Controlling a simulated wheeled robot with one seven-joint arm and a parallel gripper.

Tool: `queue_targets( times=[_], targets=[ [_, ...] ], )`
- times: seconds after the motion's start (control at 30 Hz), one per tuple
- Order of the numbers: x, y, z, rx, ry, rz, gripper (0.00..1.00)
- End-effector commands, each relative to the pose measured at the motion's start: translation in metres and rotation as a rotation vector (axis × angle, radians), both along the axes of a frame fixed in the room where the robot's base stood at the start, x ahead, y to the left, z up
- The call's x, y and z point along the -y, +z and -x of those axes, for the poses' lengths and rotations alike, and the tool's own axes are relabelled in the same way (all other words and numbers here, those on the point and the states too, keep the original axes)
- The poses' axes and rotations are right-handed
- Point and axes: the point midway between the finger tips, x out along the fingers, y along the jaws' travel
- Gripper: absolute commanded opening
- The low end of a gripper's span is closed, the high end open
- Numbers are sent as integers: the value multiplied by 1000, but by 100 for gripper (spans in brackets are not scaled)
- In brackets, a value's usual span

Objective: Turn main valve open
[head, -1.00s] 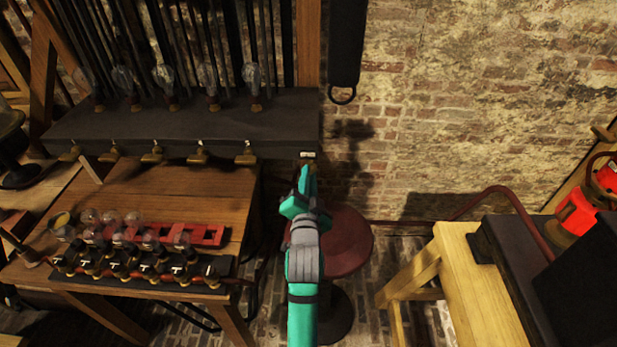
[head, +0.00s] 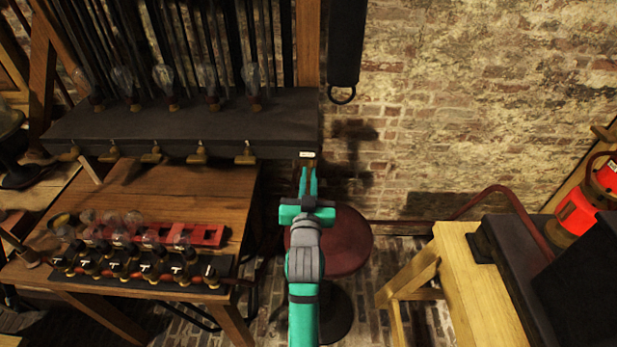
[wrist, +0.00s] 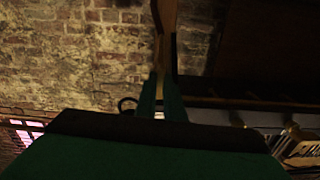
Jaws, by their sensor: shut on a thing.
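My gripper (head: 307,178) is at the right end of the dark shelf, its teal fingers pointing away from me. It is shut on a small brownish handle just below a white label (head: 307,154); I take this to be the main valve. The fingers hide most of it. That view is dark, and the valve's exact angle cannot be told.
Several brass valves (head: 198,155) line the front of the dark shelf (head: 190,122). A wooden table (head: 185,195) below holds bulbs and a red rack (head: 207,236). A round red stool (head: 345,240) stands behind my arm. A pale wooden bench (head: 470,270) is at right.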

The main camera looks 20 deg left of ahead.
Motion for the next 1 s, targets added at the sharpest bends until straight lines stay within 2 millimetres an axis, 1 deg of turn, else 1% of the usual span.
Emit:
queue_targets(
  times=[0.27,0.7,0.73,0.8,1.0],
  targets=[
    [0,0,0,21,0,71,0],
    [0,0,0,24,1,81,0],
    [0,0,0,24,1,81,13],
    [0,0,0,24,1,81,27],
    [0,0,0,23,1,80,27]
  ],
)
